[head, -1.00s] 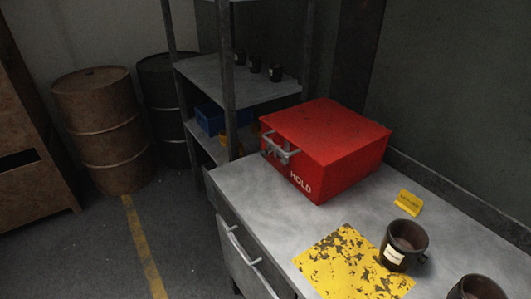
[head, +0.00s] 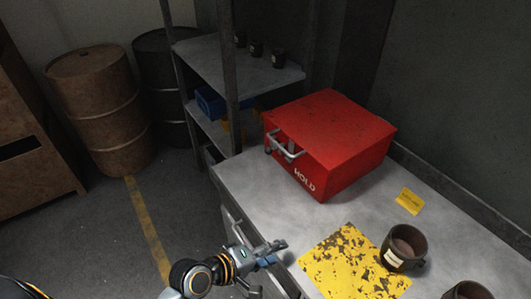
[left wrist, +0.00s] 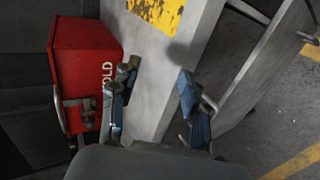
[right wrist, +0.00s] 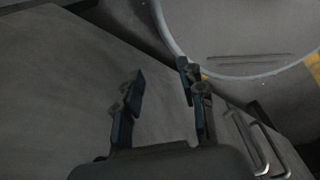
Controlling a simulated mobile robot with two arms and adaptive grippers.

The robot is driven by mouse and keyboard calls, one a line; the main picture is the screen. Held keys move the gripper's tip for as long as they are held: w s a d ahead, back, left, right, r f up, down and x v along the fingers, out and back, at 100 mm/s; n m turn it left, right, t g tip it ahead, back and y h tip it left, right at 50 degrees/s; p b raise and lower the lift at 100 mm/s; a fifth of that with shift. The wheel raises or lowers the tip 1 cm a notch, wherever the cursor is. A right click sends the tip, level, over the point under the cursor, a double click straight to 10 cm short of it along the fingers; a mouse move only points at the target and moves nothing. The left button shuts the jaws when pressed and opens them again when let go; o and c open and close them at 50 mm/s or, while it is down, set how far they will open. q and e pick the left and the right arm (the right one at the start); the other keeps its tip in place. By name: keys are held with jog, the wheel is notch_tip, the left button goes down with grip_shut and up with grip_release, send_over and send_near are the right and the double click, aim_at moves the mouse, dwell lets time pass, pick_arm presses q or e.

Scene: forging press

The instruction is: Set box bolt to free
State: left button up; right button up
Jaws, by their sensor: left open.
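The red box (head: 328,140), marked HOLD on its front, sits on the far end of the grey bench. A grey metal bolt or handle (head: 285,150) is on its front face near the left corner; I cannot tell its exact setting. The box also shows at the left of the left wrist view (left wrist: 80,65), with the metal bar (left wrist: 72,110) on it. My left gripper (head: 267,270) is open and empty by the bench's front edge, nearer than the box and apart from it. My right gripper (right wrist: 161,76) is open and empty over a grey surface.
The bench (head: 240,178) also holds a worn yellow patch (head: 350,265), a dark mug (head: 405,247), part of another mug (head: 468,291) and a yellow tag (head: 409,201). A shelf rack (head: 235,75) stands behind. Rusty (head: 100,110) and black drums stand at the left.

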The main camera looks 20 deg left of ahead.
pick_arm(q)
jog(key=w+r+n+t, duration=0.1)
jog(key=n, duration=0.1)
jog(key=w+r+n+t, duration=0.1)
jog(key=r+n, duration=0.1)
jog(key=w+r+n+h, duration=0.1)
jog(key=w+r+n, duration=0.1)
jog(key=shift+t, duration=0.4)
jog(key=w+a+r+n+t, duration=0.1)
jog(key=w+a+n+t, duration=0.15)
jog(key=n, duration=0.25)
jog(key=n+t+y, duration=0.3)
jog(key=n+y, duration=0.4)
jog(key=n, duration=0.9)
send_near(267, 153)
jog(key=w, duration=0.9)
jog(key=shift+d+f, duration=0.15)
jog(key=shift+d, duration=0.25)
grip_shut()
